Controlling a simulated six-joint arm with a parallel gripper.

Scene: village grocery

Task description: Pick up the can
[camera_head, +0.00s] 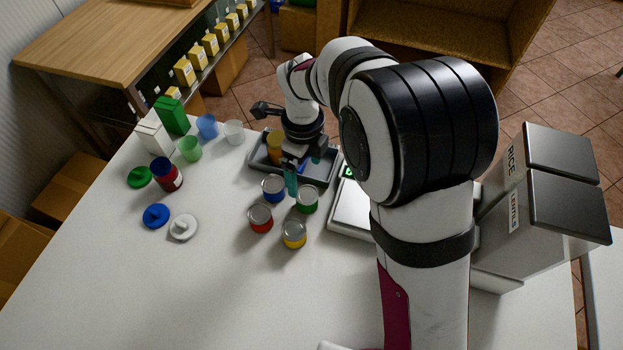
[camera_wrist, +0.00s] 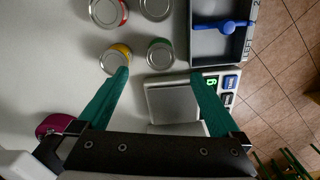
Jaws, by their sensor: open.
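Several short cans with silver lids stand on the white table: blue (camera_head: 273,190), green (camera_head: 306,201), red (camera_head: 260,219) and yellow (camera_head: 294,236). The pictures do not show which one is the can meant. My gripper (camera_head: 303,171) is open, its teal fingers pointing down above the area near the blue and green cans and the grey tray. In the wrist view, my gripper (camera_wrist: 161,72) spreads wide with nothing between its tips. There, the yellow can (camera_wrist: 115,58) is by the left fingertip, the green can (camera_wrist: 160,54) lies ahead between the fingers, and the red can (camera_wrist: 107,12) is farther off.
The grey tray (camera_head: 262,176) holds a yellow item and others. A scale (camera_head: 350,213) is right of the cans. Lidded bins (camera_head: 545,215) stand far right. The front table is clear.

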